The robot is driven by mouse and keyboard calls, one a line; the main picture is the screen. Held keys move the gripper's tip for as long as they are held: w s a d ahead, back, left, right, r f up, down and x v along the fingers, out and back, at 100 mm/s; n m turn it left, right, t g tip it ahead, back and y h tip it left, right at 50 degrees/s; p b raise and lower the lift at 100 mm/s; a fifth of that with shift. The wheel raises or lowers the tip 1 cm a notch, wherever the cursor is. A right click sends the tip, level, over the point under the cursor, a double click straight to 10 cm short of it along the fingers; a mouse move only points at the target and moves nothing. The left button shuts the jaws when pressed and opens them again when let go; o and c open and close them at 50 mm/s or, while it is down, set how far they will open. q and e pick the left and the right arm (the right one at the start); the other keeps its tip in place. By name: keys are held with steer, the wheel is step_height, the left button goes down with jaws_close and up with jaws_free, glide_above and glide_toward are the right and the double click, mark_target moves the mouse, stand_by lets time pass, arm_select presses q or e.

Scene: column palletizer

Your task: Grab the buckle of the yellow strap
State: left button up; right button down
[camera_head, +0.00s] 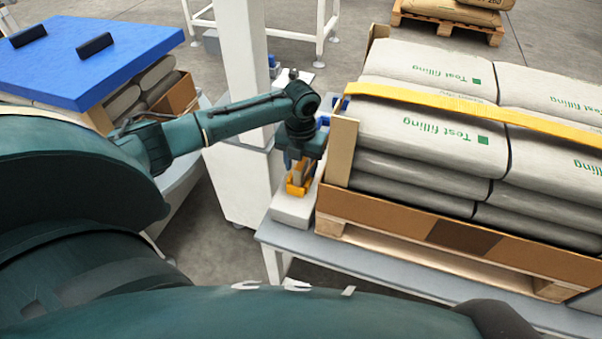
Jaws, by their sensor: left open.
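The yellow strap (475,109) runs across the top of the stacked grey bags (420,131) marked "Test filling". Its left end reaches the wooden corner board (341,152). I cannot make out the buckle clearly. My left gripper (299,184) points down, just left of the corner board and below the strap's left end. It is open. An orange-yellow piece shows at its fingers, and I cannot tell whether this is the fingers or a separate part. Small blue parts show between my wrist and the board. My right gripper is not in view.
The bags stand in a cardboard tray (380,212) on a wooden pallet (362,240), on a grey table (300,241). A white column (243,70) stands behind my left arm. A blue board (70,62) covers another bag stack at left. Another pallet (452,24) is at the back.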

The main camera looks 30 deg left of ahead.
arm_select(q)
steer(key=shift+r, duration=0.1)
jaws_close()
stand_by(0.3)
